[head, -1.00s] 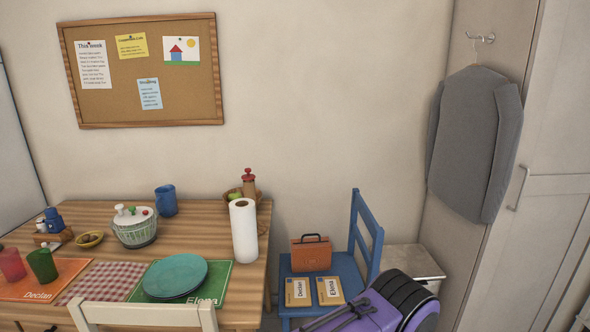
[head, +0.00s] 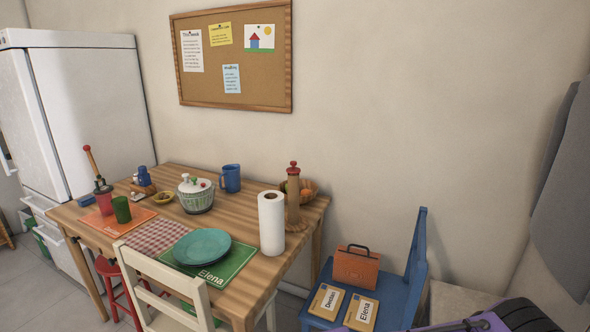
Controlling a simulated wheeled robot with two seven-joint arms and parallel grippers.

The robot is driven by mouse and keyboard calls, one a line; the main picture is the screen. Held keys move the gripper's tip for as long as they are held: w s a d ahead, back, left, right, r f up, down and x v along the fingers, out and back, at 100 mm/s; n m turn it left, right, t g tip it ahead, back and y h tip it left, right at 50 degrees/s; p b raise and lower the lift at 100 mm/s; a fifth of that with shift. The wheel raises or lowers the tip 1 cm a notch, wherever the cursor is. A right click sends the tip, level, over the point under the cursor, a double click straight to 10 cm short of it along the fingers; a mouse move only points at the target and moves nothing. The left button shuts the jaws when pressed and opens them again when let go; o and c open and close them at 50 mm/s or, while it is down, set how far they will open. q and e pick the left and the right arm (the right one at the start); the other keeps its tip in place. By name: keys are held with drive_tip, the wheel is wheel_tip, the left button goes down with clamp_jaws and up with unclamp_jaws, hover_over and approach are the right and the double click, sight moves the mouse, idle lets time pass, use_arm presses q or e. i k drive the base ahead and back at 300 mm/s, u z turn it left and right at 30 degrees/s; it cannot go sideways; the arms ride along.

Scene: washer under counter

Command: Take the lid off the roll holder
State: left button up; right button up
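A white paper roll (head: 271,225) stands upright near the right front edge of the wooden table (head: 258,268). A dark spot shows in the middle of its top. I cannot make out a separate holder or a lid on it. Neither of my grippers is in view.
A green plate (head: 201,247) on a green mat lies left of the roll. Behind the roll are a wooden mill (head: 293,195) with a red top and a fruit basket (head: 311,190). A white chair (head: 140,268) stands in front. A blue chair (head: 390,292) holds an orange case (head: 356,266).

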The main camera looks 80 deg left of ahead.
sight(293, 170)
drive_tip(key=u, duration=2.5)
